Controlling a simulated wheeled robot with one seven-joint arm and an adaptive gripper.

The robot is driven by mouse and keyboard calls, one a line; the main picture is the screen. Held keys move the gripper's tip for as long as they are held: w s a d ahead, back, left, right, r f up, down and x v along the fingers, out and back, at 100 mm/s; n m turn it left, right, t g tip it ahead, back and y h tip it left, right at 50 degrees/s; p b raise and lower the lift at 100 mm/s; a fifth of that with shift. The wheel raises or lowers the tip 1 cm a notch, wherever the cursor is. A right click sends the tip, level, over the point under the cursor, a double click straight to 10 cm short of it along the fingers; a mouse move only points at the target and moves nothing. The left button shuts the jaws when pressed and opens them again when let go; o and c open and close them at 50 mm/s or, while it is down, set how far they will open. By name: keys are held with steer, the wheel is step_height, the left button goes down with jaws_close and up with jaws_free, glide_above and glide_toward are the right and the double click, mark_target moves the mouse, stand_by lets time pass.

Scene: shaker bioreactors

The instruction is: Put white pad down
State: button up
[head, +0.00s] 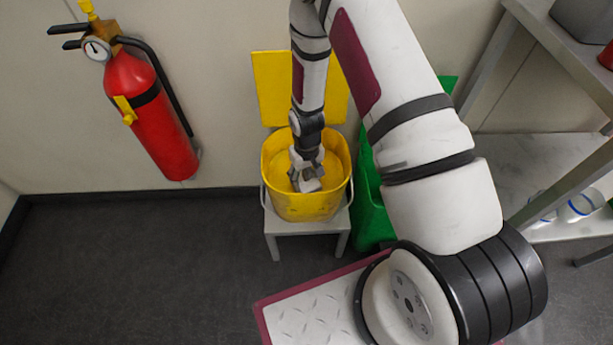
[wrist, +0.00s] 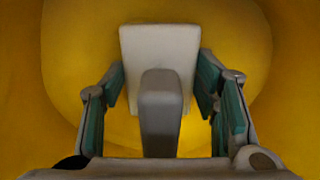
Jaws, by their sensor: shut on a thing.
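My gripper (head: 306,172) reaches down into a yellow bucket (head: 278,205) on a small grey stool. In the wrist view my gripper (wrist: 160,100) has its fingers on both sides of a white pad (wrist: 160,50), shut on it. The pad is a pale rectangular block, held inside the bucket with the yellow wall and floor around it. A grey upright part stands in front of the pad's lower middle and hides some of it. I cannot tell whether the pad touches the bucket's floor.
The grey stool (head: 300,225) stands against the wall. A green bin (head: 372,215) is just right of the bucket. A red fire extinguisher (head: 150,115) hangs on the wall at left. A grey shelf (head: 540,155) is at right. The dark floor at left is clear.

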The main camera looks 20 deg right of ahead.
steer(key=o, duration=1.1)
steer(key=shift+f, duration=0.15)
step_height(320, 180, up, 13)
steer(key=p, duration=0.3)
steer(key=shift+f, duration=0.1)
steer(key=s+d+r, duration=0.1)
steer(key=s+r, duration=0.3)
steer(key=r, duration=0.8)
steer(key=s+r, duration=0.5)
steer(key=r, duration=0.8)
steer(key=shift+m+t, duration=0.3)
steer(key=shift+m, duration=0.2)
steer(key=s+r, duration=0.3)
steer(key=s, duration=0.4)
steer(key=s+r, duration=0.4)
steer(key=s, duration=0.4)
steer(key=s+r, duration=0.3)
steer(key=s, duration=0.5)
steer(key=shift+a+r, duration=0.2)
steer(key=shift+r, duration=0.2)
